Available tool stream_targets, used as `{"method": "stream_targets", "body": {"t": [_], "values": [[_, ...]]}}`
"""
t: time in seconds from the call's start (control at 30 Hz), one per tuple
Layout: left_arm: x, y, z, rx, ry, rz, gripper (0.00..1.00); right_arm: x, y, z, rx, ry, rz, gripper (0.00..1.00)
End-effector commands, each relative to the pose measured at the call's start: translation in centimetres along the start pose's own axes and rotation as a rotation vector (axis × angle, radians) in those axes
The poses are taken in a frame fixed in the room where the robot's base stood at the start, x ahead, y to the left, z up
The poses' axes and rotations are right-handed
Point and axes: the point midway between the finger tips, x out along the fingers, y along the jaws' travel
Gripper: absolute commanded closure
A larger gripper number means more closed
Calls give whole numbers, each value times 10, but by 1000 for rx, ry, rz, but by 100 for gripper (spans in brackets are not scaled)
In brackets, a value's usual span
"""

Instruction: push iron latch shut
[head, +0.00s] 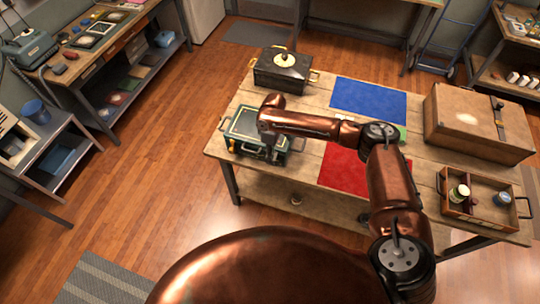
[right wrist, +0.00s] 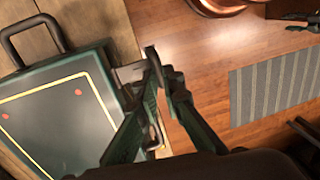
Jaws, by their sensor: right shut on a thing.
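A dark green box (head: 243,121) with a yellow-lined lid sits at the left front of the wooden table. Its lid (right wrist: 57,112) and a black carry handle (right wrist: 32,30) fill the left of the right wrist view. A grey metal piece (right wrist: 131,72), which looks like the iron latch, juts from the box's edge. My right gripper (right wrist: 157,62) is shut at this piece, with its fingertips close together at its outer end. The exact grip is partly hidden by the fingers. In the head view my right gripper (head: 266,147) is over the box's front right side.
A black box (head: 283,72) with brass handles stands behind. Blue (head: 368,99) and red (head: 345,169) mats lie on the table (head: 306,100). A brown case (head: 478,122) and a wooden tray (head: 489,220) with jars are at the right.

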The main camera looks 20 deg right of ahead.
Motion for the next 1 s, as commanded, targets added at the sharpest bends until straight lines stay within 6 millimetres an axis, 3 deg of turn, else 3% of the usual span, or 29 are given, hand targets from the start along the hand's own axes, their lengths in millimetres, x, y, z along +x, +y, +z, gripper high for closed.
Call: {"method": "stream_targets", "body": {"t": [0.27,0.47,0.73,1.0], "values": [[-5,0,-3,1,3,0,57,0,-1,0,0,-1,24,100],[-20,-1,-5,1,4,0,57,5,-7,0,-3,-1,111,100],[-45,-2,-8,1,6,0,57,21,-16,0,-5,-3,331,100],[-51,-2,-9,1,6,0,57,45,-18,0,-1,-6,586,100]]}}
